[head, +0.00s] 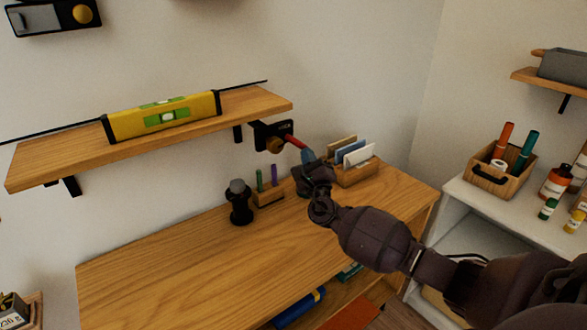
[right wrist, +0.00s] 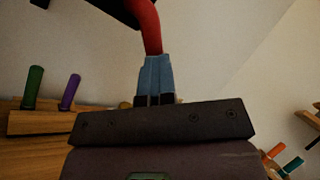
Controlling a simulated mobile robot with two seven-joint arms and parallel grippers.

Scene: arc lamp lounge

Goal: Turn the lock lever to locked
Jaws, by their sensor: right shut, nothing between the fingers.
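The lock is a black plate (head: 265,132) with a brass knob on the wall, just past the right end of the upper shelf. Its red lever (head: 294,141) points right and slightly down in the head view. My right gripper (head: 307,155) has blue fingertips and is shut with nothing between them. Its tips are at the lever's free end; I cannot tell whether they touch. In the right wrist view the shut fingertips (right wrist: 155,75) overlap the lower end of the red lever (right wrist: 145,25). My left gripper is not in view.
A wooden shelf (head: 40,165) carries a yellow spirit level (head: 190,112). On the desk (head: 180,260) below stand a black object (head: 239,205), a pen holder (head: 268,197) and a letter rack (head: 357,172), close to my right gripper. The desk's left part is clear.

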